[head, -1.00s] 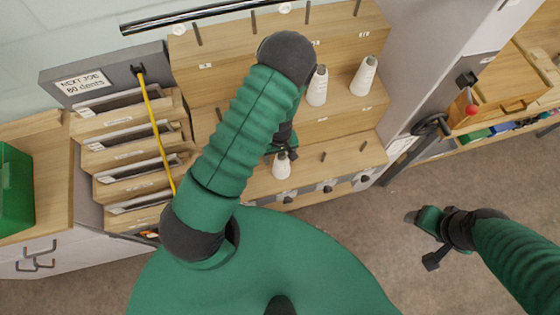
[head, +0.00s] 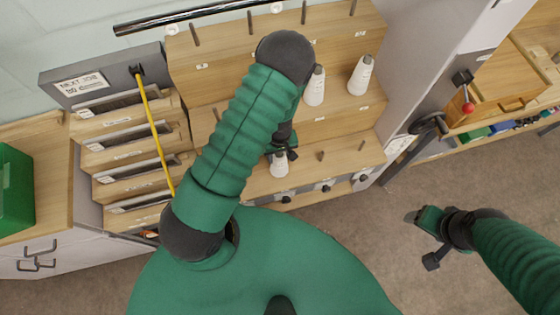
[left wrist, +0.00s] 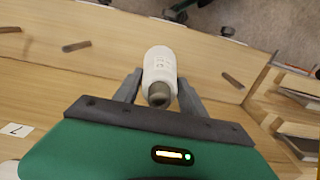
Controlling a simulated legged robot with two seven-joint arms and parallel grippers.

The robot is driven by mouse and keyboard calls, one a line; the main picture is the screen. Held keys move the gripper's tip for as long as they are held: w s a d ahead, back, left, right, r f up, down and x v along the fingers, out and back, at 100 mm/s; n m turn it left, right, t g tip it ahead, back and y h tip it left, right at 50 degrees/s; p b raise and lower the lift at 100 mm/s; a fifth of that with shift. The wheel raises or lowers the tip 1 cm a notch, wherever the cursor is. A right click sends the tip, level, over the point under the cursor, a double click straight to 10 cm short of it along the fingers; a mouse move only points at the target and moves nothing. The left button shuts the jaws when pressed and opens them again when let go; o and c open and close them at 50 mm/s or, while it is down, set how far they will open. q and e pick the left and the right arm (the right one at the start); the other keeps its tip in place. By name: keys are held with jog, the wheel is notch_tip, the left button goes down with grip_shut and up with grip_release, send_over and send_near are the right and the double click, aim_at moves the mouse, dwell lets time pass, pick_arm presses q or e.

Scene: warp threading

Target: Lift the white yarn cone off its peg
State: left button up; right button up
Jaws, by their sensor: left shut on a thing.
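The white yarn cone (head: 279,168) is at the lowest step of the peg rack, below my left forearm. My left gripper (head: 281,155) is shut on it. In the left wrist view the cone (left wrist: 160,68) sits between the two grey fingers (left wrist: 158,86), its darker narrow end towards the camera. Its peg is hidden, and I cannot tell whether the cone is clear of it. My right gripper (head: 423,240) is open and empty over the floor at the right.
Two more white cones, one (head: 315,88) near my arm and one (head: 361,76) further right, stand on the middle step. Bare pegs (head: 320,156) stick out nearby. A sloped tray rack (head: 130,150) with a yellow cord is at the left. A grey cabinet panel (head: 420,60) stands right.

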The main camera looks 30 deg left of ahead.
pick_arm(q)
notch_tip(320, 180, up, 2)
jog(key=shift+d+r+p, duration=0.1)
jog(key=shift+p, duration=0.5)
notch_tip(320, 180, up, 2)
jog(key=shift+r+p, duration=0.1)
jog(key=shift+p, duration=0.85)
notch_tip(320, 180, up, 6)
jog(key=p, duration=0.5)
jog(key=shift+f, duration=0.2)
